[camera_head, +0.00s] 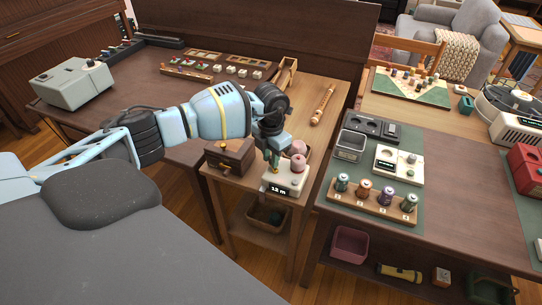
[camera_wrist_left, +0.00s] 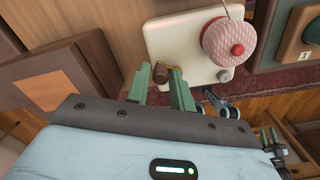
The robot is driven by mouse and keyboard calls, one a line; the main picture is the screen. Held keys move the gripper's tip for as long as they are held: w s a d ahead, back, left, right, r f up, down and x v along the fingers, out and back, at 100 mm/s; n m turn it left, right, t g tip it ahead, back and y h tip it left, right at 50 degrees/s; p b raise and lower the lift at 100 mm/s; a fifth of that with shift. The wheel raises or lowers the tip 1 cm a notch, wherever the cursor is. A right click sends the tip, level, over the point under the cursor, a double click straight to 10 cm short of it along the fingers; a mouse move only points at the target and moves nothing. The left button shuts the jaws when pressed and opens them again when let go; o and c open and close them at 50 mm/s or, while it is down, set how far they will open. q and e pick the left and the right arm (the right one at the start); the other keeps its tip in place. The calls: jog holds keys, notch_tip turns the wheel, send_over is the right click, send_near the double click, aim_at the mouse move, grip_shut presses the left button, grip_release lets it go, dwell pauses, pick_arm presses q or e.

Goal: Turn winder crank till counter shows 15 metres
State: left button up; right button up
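The winder (camera_head: 294,186) is a cream box on the small wooden side table, with a pink spool (camera_head: 298,163) on it. Its dark counter (camera_head: 277,189) reads what looks like 12 m; the last digit is small. In the left wrist view the winder (camera_wrist_left: 170,40) shows from above with the pink spool (camera_wrist_left: 230,42). My left gripper (camera_head: 272,158) is over the winder's left side. The crank arm is mostly hidden.
A brown wooden box (camera_head: 230,156) stands close left of the winder. A rack of thread spools (camera_head: 372,201) sits on the table to the right, across a gap. A wooden flute-like piece (camera_head: 323,104) lies behind on the side table, with bare wood around it.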

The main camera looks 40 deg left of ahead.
pick_arm(q)
grip_shut()
pick_arm(e)
jog(key=shift+w, duration=0.15)
pick_arm(q)
jog(key=shift+w+m, duration=0.15)
jog(key=shift+m, duration=0.55)
jog(key=shift+w+d+m+b, duration=0.2)
jog(key=shift+m+b, duration=0.25)
jog(key=shift+m, duration=0.75)
jog(key=m, duration=0.2)
jog(key=shift+w+d+m+b, duration=0.2)
jog(key=shift+m+b, duration=0.1)
jog(key=m, duration=0.3)
jog(key=shift+w+d+b, duration=0.15)
jog(key=shift+d+b, duration=0.1)
jog(key=shift+b, duration=0.05)
jog(key=shift+d+m, duration=0.1)
jog(key=shift+m, duration=0.4)
pick_arm(e)
jog(key=f, duration=0.1)
jog(key=s+f, duration=0.1)
jog(key=shift+s+a+f, duration=0.1)
jog(key=shift+s+f, duration=0.1)
jog(key=shift+f, duration=0.1)
pick_arm(q)
jog(key=shift+r+m, duration=0.1)
jog(key=shift+m, duration=0.2)
pick_arm(e)
jog(key=shift+s, duration=0.1)
